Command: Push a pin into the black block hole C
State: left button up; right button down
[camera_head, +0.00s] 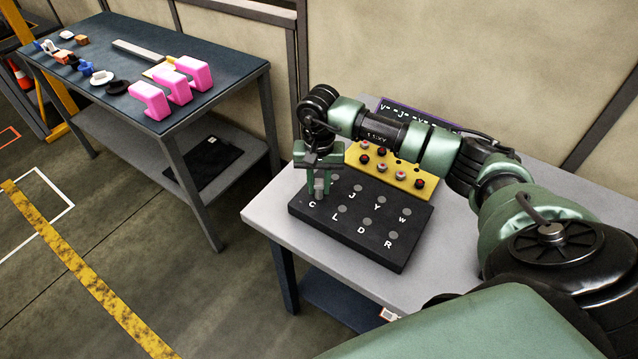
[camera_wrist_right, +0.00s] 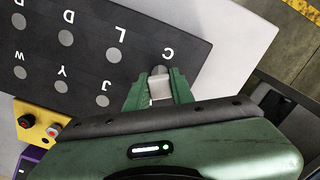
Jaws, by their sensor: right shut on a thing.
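The black block (camera_head: 375,247) lies on the light grey table, with lettered grey round holes on top. My right gripper (camera_head: 319,190) points down over the block's left corner by the letter C. In the right wrist view, my right gripper (camera_wrist_right: 160,90) is shut on a light grey pin (camera_wrist_right: 159,86). The pin's far end is at the hole beside the C on the black block (camera_wrist_right: 120,60). I cannot tell how deep it sits, as the fingers hide part of it. My left gripper is not in view.
A yellow rack (camera_head: 392,172) with several red- and black-topped pins stands behind the block. A purple panel (camera_head: 400,108) is behind that. A dark table (camera_head: 110,60) at the left holds pink brackets (camera_head: 172,82) and small parts. The floor between the tables is clear.

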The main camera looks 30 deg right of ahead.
jog(key=shift+f, duration=0.2)
jog(key=c, duration=1.1)
grip_release()
notch_tip(320, 180, up, 8)
jog(key=shift+f+b, duration=0.1)
jog(key=shift+b, duration=1.15)
notch_tip(320, 180, up, 7)
jog(key=p, duration=0.3)
jog(key=shift+p, duration=0.35)
